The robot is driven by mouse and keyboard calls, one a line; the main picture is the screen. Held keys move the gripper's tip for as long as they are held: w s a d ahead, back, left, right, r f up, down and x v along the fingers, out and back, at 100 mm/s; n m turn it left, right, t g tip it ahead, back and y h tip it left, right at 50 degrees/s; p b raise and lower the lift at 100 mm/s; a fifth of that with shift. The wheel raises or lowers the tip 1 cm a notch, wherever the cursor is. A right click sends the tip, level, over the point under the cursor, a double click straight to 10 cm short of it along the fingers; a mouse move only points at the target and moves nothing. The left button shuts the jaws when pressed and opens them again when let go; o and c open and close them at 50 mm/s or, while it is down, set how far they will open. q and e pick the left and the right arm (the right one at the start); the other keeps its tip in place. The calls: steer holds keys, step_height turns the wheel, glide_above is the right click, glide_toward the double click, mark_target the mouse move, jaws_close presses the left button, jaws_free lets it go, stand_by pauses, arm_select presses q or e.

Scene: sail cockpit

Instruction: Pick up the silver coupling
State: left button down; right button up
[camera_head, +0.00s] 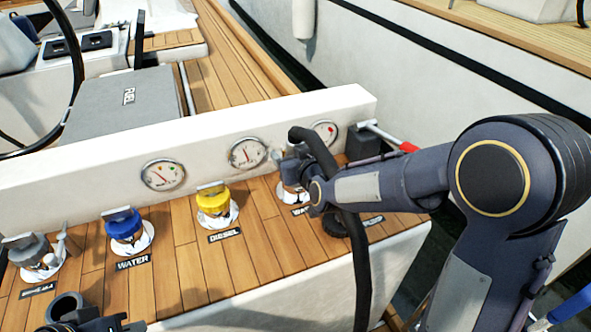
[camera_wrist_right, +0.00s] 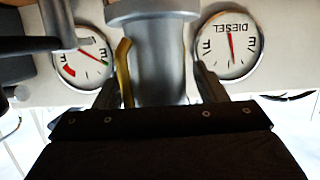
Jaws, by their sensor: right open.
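The silver coupling (camera_wrist_right: 158,75) is a grey metal cylinder with a wider collar at the top of the right wrist view, and a brass-coloured lever (camera_wrist_right: 125,72) beside it. My right gripper (camera_wrist_right: 157,88) is open, with one dark finger on each side of the coupling. I cannot tell whether the fingers touch it. In the head view my right gripper (camera_head: 293,178) is at the right end of the wooden deck, in front of the gauges, and the arm and black hose hide most of the coupling. My left gripper (camera_head: 95,323) is only partly visible at the bottom left edge.
Blue (camera_head: 124,226), yellow (camera_head: 213,201) and grey (camera_head: 28,250) capped fillers stand on the wooden deck. A white wall with round gauges (camera_head: 162,174) rises behind them. A black hose (camera_head: 362,265) loops past my right gripper. A red-handled lever (camera_head: 408,147) is close behind my arm.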

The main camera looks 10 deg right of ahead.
steer(key=shift+c, duration=0.4)
steer(key=shift+r, duration=0.1)
steer(key=c, duration=1.3)
steer(key=shift+r, duration=0.1)
